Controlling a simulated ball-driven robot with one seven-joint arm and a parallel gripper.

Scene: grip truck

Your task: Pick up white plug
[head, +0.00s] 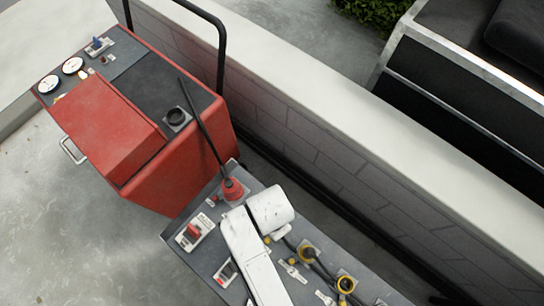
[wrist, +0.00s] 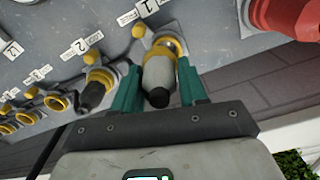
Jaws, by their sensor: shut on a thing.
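The white plug (wrist: 160,72) is in the wrist view, a pale body with a black tail end, at a yellow-ringed socket (wrist: 169,42) on the grey panel. My gripper (wrist: 158,82) has its two teal fingers on either side of the plug's body and is shut on it. The plug still appears to sit in the socket; how deep, I cannot tell. In the head view my white arm covers the plug and the fingers.
The grey panel (head: 200,255) carries a red plug (head: 232,189) with a black cable. More yellow sockets and dark plugs (wrist: 95,90) lie in a row beside the white plug. A red machine (head: 110,125) and a low wall (head: 330,160) stand close by.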

